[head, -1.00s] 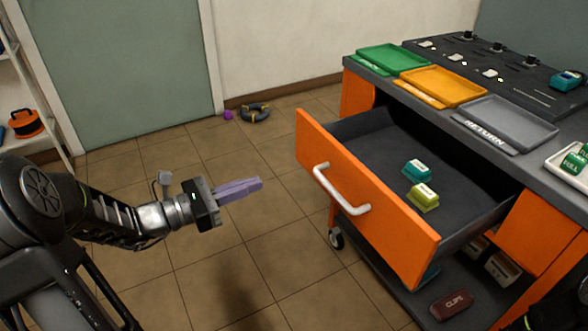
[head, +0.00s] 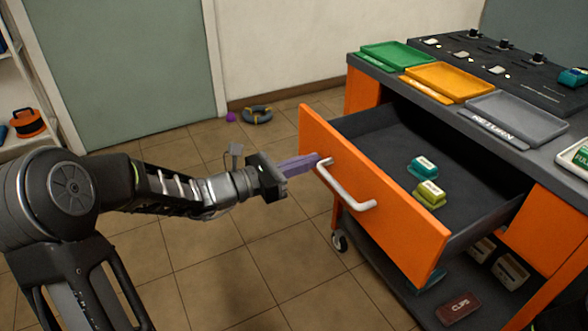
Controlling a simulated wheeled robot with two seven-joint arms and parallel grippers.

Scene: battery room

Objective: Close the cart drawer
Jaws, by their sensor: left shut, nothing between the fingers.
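The cart drawer (head: 400,226) has an orange front with a white bar handle (head: 346,189) and is pulled well out of the cart. Inside it lie a teal battery (head: 422,166) and a yellow-green battery (head: 430,194). My left gripper (head: 316,159) is shut and empty. Its purple fingertips are at the far-left part of the drawer front, by the upper end of the handle. I cannot tell whether they touch it. My right gripper is not in view.
Green (head: 398,55), yellow (head: 449,82) and grey (head: 518,117) trays sit on the cart top. A lower shelf holds a dark red box marked CLIPS (head: 458,308). A dark ring (head: 257,115) lies near the wall.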

